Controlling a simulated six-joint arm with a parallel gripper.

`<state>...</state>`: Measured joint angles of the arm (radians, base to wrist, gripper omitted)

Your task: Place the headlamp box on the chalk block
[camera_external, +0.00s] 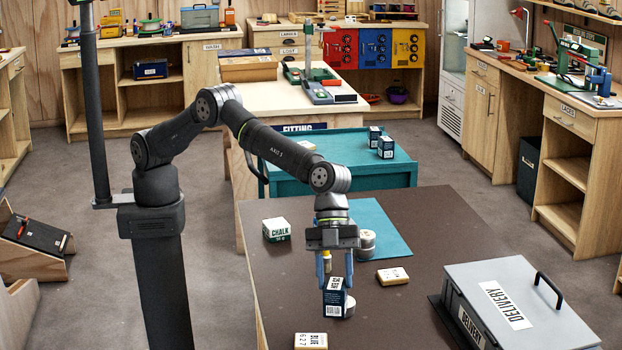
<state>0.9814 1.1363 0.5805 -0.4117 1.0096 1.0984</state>
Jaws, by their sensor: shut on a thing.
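My gripper (335,283) points down over the brown table, with its blue fingers shut on a dark navy box with white printed labels (336,298), which I take to be the headlamp box. The box is upright, at or just above the table; I cannot tell whether it touches. The chalk block (276,230), a white box with green and dark "CHALK" lettering, sits on the table to the left of and farther back than my gripper. Its top is bare, and nothing touches it.
Round tins (366,244) stand behind my gripper by a blue mat (388,232). A pale round thing (349,306) is partly hidden behind the held box. Small blocks (392,276) (311,341) lie nearby. A grey delivery case (535,312) fills the right. Table between box and chalk looks clear.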

